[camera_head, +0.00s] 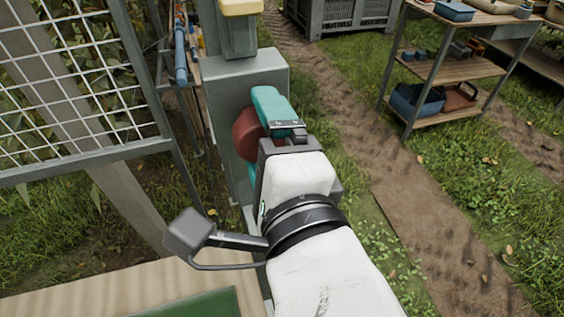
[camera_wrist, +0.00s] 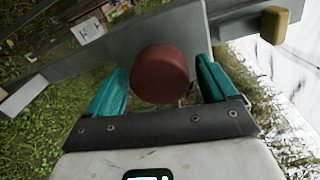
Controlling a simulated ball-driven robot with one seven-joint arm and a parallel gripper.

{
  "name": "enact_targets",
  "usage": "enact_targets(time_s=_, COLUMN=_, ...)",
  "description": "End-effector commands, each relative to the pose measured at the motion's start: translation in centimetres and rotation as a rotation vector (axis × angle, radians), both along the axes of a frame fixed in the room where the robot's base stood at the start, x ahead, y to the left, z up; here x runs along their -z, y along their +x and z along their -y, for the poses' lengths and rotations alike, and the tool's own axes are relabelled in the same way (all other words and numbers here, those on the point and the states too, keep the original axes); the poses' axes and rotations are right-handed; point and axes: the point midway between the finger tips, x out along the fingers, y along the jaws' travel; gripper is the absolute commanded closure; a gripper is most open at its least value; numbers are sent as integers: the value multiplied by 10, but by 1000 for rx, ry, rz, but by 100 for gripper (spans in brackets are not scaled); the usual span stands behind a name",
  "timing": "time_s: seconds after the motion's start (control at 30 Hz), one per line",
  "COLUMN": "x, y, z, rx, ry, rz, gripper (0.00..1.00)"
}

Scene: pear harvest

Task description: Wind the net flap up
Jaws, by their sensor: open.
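A round dark red knob (camera_head: 245,133) sticks out from the side of a grey box on a post (camera_head: 220,95). My gripper (camera_head: 258,138) is at the knob, with its teal fingers spread on either side of it. In the wrist view the knob (camera_wrist: 160,74) lies between the two open fingers (camera_wrist: 160,90), with small gaps visible on both sides. I cannot tell whether either finger touches it. A white mesh in a grey frame (camera_head: 75,75) stands at the left; I cannot tell whether it is the net flap.
A yellow-topped grey part (camera_head: 240,8) stands on the box; a yellow block (camera_wrist: 274,25) shows in the wrist view. A shelf rack (camera_head: 455,65) and a grey crate (camera_head: 340,18) stand behind. Grass and a dirt path lie open at right.

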Motion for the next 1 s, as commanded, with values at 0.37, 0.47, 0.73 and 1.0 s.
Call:
enact_targets(time_s=0.37, x=-7, y=-32, z=10, rx=4, ry=-3, rz=-6, gripper=15)
enact_targets(time_s=0.47, x=-8, y=-39, z=12, rx=4, ry=-3, rz=-6, gripper=15)
enact_targets(time_s=0.73, x=-7, y=-65, z=20, rx=1, ry=-4, rz=-5, gripper=15)
enact_targets(time_s=1.0, x=-7, y=-89, z=28, rx=4, ry=-3, rz=-4, gripper=15)
